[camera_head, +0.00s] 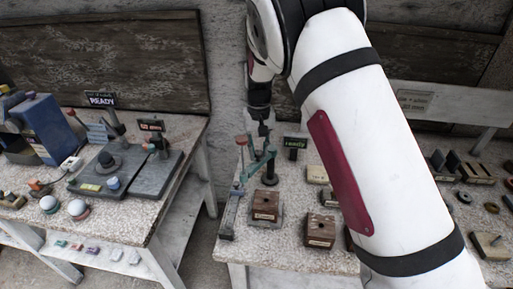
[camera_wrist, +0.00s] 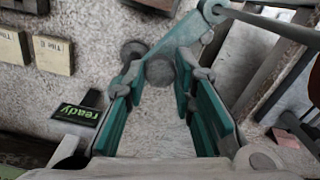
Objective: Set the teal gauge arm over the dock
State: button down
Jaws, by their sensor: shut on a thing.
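The teal gauge arm (camera_head: 256,164) is a slim angled bar above the right-hand table, at its left end. In the wrist view the teal arm (camera_wrist: 201,37) slants from upper right down to my fingertips. My gripper (camera_head: 263,130) points down over it; in the wrist view my teal-padded fingers (camera_wrist: 157,76) stand apart with the bar and a grey round knob (camera_wrist: 160,71) between their tips. A dark round post (camera_head: 270,176) stands below the bar in the head view. I cannot tell for sure which part is the dock, or whether the bar touches the post.
A grey rail (camera_head: 230,214) runs along the table's left edge. Brown blocks (camera_head: 265,205) (camera_head: 320,229) stand in front. A gap separates the left table (camera_head: 180,130), which holds a grey plate device (camera_head: 150,177).

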jog(key=shift+s+d+n+b, duration=0.35)
jog(key=shift+d+n, duration=0.5)
jog(key=shift+n, duration=0.6)
jog(key=shift+s+d+n+b, duration=0.2)
jog(key=shift+s+d+n, duration=0.45)
jog(key=shift+n, duration=0.8)
jog(key=shift+w+d, duration=0.2)
jog(key=shift+d, duration=0.05)
jog(key=c, duration=1.3)
grip_release()
jog(key=shift+c, duration=0.2)
notch_tip(320, 180, up, 12)
send_over(271, 151)
jog(key=s, duration=0.6)
jog(key=shift+w+a, duration=0.2)
jog(key=shift+a, duration=0.25)
